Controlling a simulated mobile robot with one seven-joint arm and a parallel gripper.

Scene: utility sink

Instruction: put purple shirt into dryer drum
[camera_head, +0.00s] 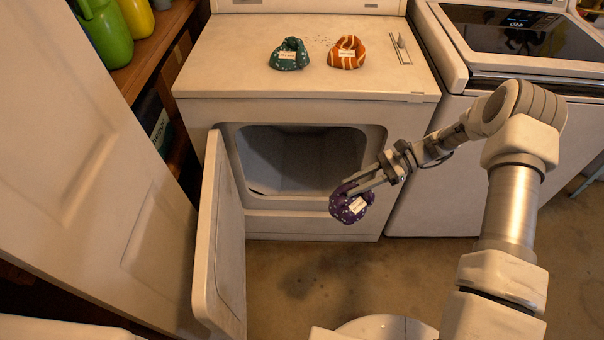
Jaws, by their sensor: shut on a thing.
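The purple shirt (344,208) is a small bundled cloth with pale spots and a white label. My gripper (362,187) is shut on it and holds it in the air in front of the dryer. In the picture the shirt overlaps the lower right edge of the dryer opening. The dryer drum (295,160) shows as an empty grey cavity behind the opening. The dryer door (217,245) stands open, swung out to the left of the opening.
A green bundled cloth (289,56) and an orange striped one (347,54) lie on the dryer top (235,55). A washer (455,140) stands at the right. A white door panel (75,150) and shelf (150,45) with bottles are at the left. Floor (310,285) in front is clear.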

